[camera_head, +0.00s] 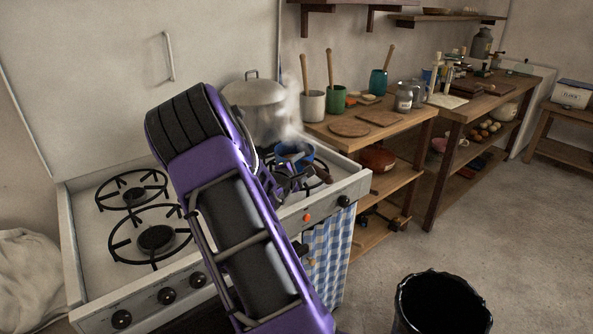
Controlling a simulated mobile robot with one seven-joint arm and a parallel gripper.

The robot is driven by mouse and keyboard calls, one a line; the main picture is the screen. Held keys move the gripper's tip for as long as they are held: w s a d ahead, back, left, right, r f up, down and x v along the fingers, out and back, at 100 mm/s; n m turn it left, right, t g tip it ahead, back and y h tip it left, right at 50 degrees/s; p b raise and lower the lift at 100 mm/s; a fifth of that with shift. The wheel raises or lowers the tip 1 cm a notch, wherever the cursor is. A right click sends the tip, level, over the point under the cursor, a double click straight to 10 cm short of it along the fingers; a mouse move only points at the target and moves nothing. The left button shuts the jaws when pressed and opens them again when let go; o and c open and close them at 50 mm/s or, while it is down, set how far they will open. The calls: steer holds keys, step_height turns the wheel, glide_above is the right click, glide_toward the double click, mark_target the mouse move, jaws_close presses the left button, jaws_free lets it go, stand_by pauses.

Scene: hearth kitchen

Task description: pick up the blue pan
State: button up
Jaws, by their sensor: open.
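The blue pan (294,148) sits on the right side of the white stove, in front of a large lidded pot. My gripper (288,178) is right by the pan's near side, partly hidden behind my purple arm. It is open. Whether the fingers touch the pan or stand around any part of it cannot be told.
A steaming grey pot (256,108) stands close behind the pan. The stove's left burners (156,238) are empty. A wooden table (372,130) with cups and boards adjoins the stove on the right. A black bin (442,304) stands on the floor.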

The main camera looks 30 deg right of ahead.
steer(key=shift+w+d, duration=0.15)
steer(key=shift+d, duration=0.1)
jaws_close()
steer(key=shift+f, duration=0.1)
steer(key=shift+f, duration=0.15)
stand_by(0.9)
